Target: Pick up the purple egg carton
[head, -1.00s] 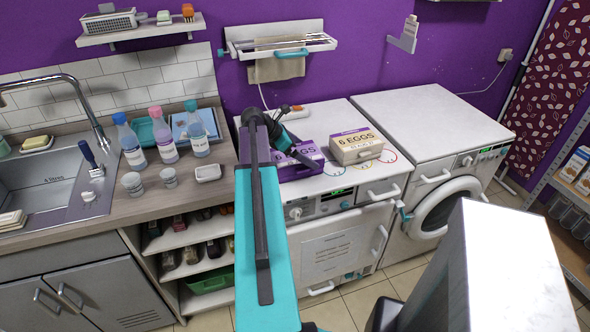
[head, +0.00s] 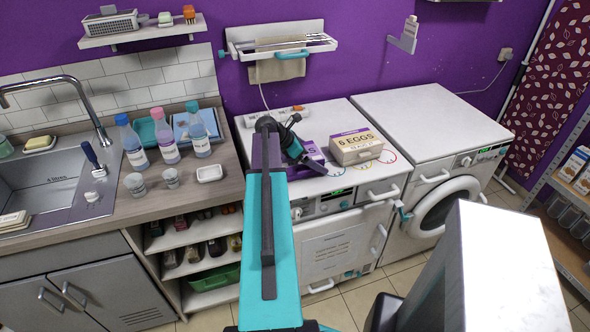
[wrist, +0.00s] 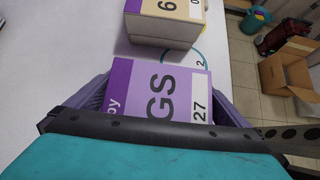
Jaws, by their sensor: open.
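The purple egg carton (head: 308,149) sits on the left white appliance top, partly hidden behind my arm and gripper in the head view. In the wrist view its purple and white label (wrist: 160,90) with "GS" fills the middle, and its near part is hidden by my own dark bar. My gripper (head: 317,167) is open and tilted down over the carton. Its fingertips are not clear, and I cannot tell whether they touch the carton. A beige egg carton (head: 355,150) with a purple and white label stands to the right.
The white washing machine top (head: 430,108) on the right is clear. A rail shelf with a towel (head: 277,69) hangs on the wall behind. Bottles (head: 163,135) and small cups stand on the counter to the left, beside the sink (head: 50,185).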

